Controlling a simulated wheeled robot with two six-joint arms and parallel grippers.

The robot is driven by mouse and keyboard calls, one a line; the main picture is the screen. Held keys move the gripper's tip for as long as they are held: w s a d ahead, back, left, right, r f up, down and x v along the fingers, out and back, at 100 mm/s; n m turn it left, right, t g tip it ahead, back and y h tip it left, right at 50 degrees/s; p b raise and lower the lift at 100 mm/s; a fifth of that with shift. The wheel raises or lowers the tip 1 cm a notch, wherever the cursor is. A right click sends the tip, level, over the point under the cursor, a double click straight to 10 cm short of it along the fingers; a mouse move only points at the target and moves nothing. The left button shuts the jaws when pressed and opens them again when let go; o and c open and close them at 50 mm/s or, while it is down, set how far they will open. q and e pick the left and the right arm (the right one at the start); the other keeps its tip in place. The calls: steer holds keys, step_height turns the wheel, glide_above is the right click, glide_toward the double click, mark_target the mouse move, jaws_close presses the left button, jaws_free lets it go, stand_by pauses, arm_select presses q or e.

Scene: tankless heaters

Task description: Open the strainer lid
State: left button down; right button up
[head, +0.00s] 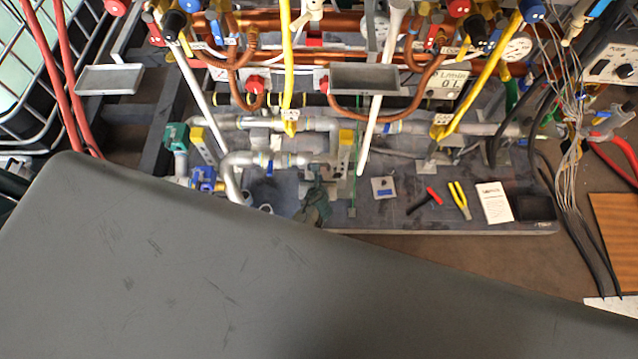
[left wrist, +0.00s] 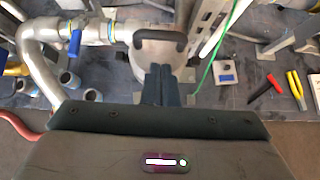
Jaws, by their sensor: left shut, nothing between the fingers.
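The strainer lid (left wrist: 141,66) is a round grey cover with a dark arched handle (left wrist: 160,42) at the top middle of the left wrist view. My left gripper (left wrist: 158,70) is shut and empty, its dark fingertips just below the handle and overlapping the lid's near part. I cannot tell whether the fingertips touch the lid. In the head view, my left gripper (head: 318,192) is small, low among the grey pipes, and the lid there is too small or covered to make out. My right gripper is not in view.
Grey pipework with blue valve handles (left wrist: 75,42) stands left of the lid. A green cord (left wrist: 207,70) and a metal post are close on its right.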

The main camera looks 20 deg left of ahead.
arm_select(q)
steer(key=b+x, duration=0.2)
steer(key=x, duration=0.3)
steer(key=shift+w+f, duration=0.25)
steer(key=shift+f, duration=0.05)
steer(key=shift+a, duration=0.1)
steer(key=shift+r, duration=0.1)
